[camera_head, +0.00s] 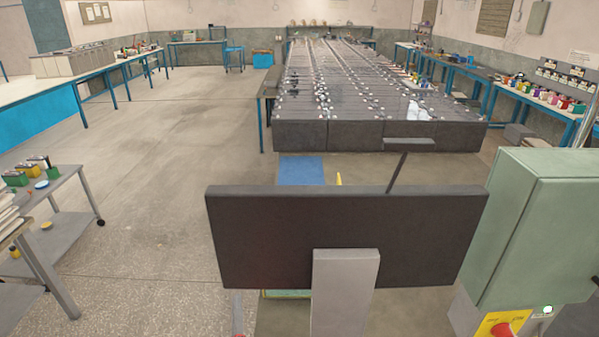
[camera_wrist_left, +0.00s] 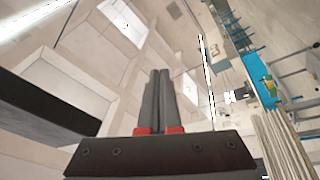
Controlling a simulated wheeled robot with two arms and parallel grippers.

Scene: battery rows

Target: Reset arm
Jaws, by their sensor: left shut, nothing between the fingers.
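My left gripper (camera_head: 237,294) shows at the bottom edge of the head view, partly cut off, just below the dark panel. In the left wrist view its two dark fingers (camera_wrist_left: 159,73), with red pieces at their bases, lie together with nothing between them. They stand out against the pale walls and ceiling, apart from any object. My right gripper is not in view.
A large dark panel (camera_head: 340,230) on a grey post (camera_head: 344,295) fills the near middle. A green cabinet (camera_head: 540,220) stands at right, a grey cart (camera_head: 75,235) at left. Beyond is a long dark battery bench (camera_head: 350,137). The floor (camera_head: 170,150) at left is clear.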

